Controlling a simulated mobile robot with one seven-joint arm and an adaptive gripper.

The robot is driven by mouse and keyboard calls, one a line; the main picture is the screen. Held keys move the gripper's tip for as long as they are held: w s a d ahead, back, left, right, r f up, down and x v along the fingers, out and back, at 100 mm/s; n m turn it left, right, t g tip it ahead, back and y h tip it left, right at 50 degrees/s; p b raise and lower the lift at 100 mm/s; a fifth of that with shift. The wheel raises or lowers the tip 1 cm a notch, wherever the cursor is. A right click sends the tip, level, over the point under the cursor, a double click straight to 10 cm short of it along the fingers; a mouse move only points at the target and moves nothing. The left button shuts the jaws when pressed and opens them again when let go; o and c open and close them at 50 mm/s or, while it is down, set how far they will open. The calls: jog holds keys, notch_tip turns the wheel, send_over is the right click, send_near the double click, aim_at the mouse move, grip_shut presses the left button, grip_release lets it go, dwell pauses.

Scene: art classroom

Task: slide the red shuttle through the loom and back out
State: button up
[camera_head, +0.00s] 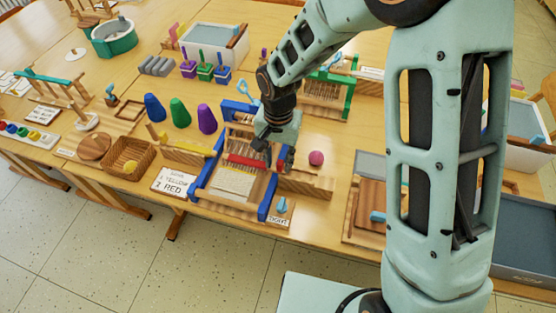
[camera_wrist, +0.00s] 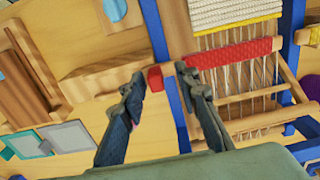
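The loom has blue side frames (camera_head: 268,197) and pale warp threads, and stands at the front middle of the table. A red bar, which looks like the red shuttle (camera_head: 246,161), lies across its threads; it also shows in the wrist view (camera_wrist: 235,53). A short red end (camera_wrist: 155,78) shows outside the blue side frame in the wrist view, roughly in line with the bar. My gripper (camera_head: 276,158) is at the loom's right side. In the wrist view, my gripper (camera_wrist: 157,80) has its fingers apart on both sides of the red end, with visible gaps.
A pink ball (camera_head: 316,158) and a wooden block (camera_head: 306,184) are right of the loom. Blue, green and purple cones (camera_head: 180,112) stand behind left.

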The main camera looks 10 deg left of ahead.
notch_tip(320, 180, up, 12)
jog(key=shift+f, duration=0.2)
dwell(0.4)
